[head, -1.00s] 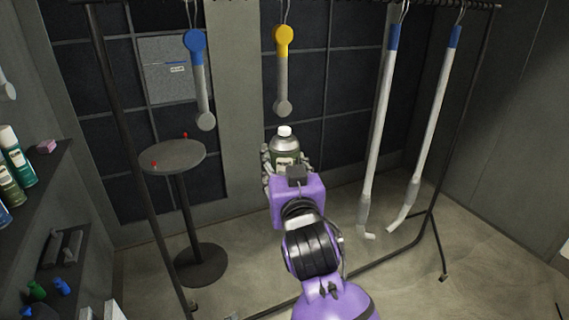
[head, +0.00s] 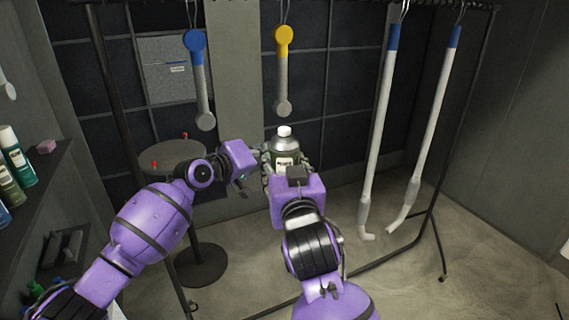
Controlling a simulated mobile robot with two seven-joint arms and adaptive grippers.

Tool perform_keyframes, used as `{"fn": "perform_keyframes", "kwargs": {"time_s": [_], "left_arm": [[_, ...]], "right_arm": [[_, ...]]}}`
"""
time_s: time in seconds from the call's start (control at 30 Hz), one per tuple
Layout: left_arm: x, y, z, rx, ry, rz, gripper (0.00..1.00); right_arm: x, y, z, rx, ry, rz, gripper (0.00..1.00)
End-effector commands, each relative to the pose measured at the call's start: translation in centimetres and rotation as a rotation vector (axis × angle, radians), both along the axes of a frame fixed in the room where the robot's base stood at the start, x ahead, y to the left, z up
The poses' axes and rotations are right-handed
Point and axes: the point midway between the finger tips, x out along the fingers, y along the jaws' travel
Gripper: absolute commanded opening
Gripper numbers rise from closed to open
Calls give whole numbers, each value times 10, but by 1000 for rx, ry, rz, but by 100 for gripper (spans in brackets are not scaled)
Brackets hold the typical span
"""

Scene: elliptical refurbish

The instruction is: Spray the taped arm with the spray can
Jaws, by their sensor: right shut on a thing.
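The spray can (head: 284,146), dark with a white cap and pale label, stands upright in my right gripper (head: 286,165), which is shut on it. My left gripper (head: 257,158) is just left of the can; its fingers are small and partly hidden, and I cannot tell whether they touch it. Hanging from the rack are a short grey arm with a yellow upper part (head: 283,42), a short one with a blue upper part (head: 195,42), and two long pale arms with blue tops (head: 379,130) (head: 432,130). I cannot tell for sure which is the taped arm.
A black rack (head: 118,110) frames the hanging arms. A small round table (head: 165,150) with red pegs stands behind my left arm. Shelves at the left hold several spray cans (head: 18,158) and a pink block (head: 46,147). The floor at right is mostly clear.

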Motion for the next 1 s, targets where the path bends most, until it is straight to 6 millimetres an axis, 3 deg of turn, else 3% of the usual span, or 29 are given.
{"fn": "perform_keyframes", "kwargs": {"time_s": [0.03,0.1,0.3,0.4,0.5,0.6,0.77,1.0], "left_arm": [[8,-6,28,-14,-9,-14,0],[14,-14,61,-32,-8,-39,0],[10,-61,148,19,7,-172,0],[-8,-92,172,130,31,-267,0],[-32,-116,183,283,57,-363,0],[-57,-127,190,453,89,-445,0],[-93,-120,203,728,153,-538,0],[-138,-76,235,1058,270,-597,0]], "right_arm": [[0,0,2,1,-4,1,18],[0,0,2,1,-4,1,18],[0,0,2,1,-4,1,18],[0,0,2,1,-4,1,18],[0,0,2,1,-4,0,18],[0,0,2,1,-4,1,18],[0,0,2,1,-4,1,18],[0,0,2,1,-4,1,18]]}}
